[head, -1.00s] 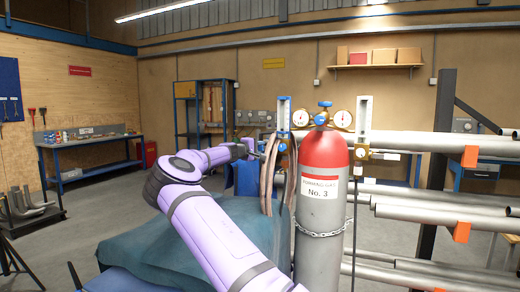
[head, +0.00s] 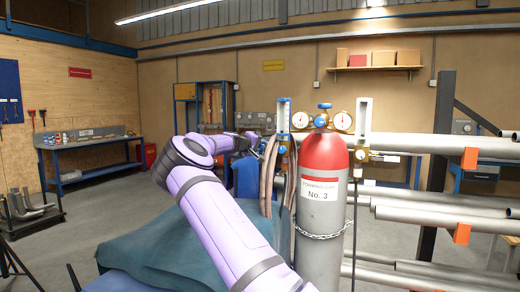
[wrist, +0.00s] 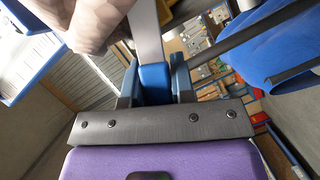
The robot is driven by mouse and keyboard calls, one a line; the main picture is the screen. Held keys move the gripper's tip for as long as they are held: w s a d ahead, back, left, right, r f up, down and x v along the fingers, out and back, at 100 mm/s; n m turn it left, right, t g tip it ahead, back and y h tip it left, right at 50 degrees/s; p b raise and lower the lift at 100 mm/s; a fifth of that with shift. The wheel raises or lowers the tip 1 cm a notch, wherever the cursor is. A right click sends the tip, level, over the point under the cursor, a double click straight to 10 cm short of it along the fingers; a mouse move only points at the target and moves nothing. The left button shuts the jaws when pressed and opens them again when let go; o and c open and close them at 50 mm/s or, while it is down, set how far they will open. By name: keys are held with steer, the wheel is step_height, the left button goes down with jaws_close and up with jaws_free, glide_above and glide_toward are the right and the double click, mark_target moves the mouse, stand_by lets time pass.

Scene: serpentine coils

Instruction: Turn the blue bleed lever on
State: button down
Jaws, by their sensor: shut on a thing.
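In the wrist view the blue bleed lever (wrist: 155,86) sits between the two dark fingers of my gripper (wrist: 155,74), which is shut on it. A flat grey metal bar (wrist: 146,32) runs up from the blue piece. In the head view my gripper (head: 262,146) is at the hoses, left of the red-topped gas cylinder (head: 325,195). The lever is too small and too covered there to make out its angle clearly.
Brown hoses (head: 269,180) hang close beside my gripper. Flow meters (head: 284,118) and round gauges (head: 343,121) stand around the cylinder top. A rack of grey pipes (head: 440,142) is at right. A teal cloth (head: 160,245) lies below my arm.

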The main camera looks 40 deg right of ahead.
steer(key=shift+s+d+r+m+t+y, duration=0.25)
steer(key=shift+s+r+m+t+y, duration=0.35)
steer(key=shift+m, duration=0.85)
steer(key=shift+s+d+r+m+t+y, duration=0.35)
steer(key=shift+s+m+t+y, duration=0.35)
steer(key=shift+m, duration=0.7)
steer(key=shift+s+d+r+m+t+y, duration=0.2)
steer(key=shift+s+r+m+t+y, duration=0.4)
steer(key=shift+m, duration=0.85)
steer(key=shift+s+f, duration=0.1)
steer(key=c, duration=1)
jaws_free()
steer(key=shift+o, duration=0.2)
steer(key=shift+s+d, duration=0.1)
steer(key=shift+r, duration=0.2)
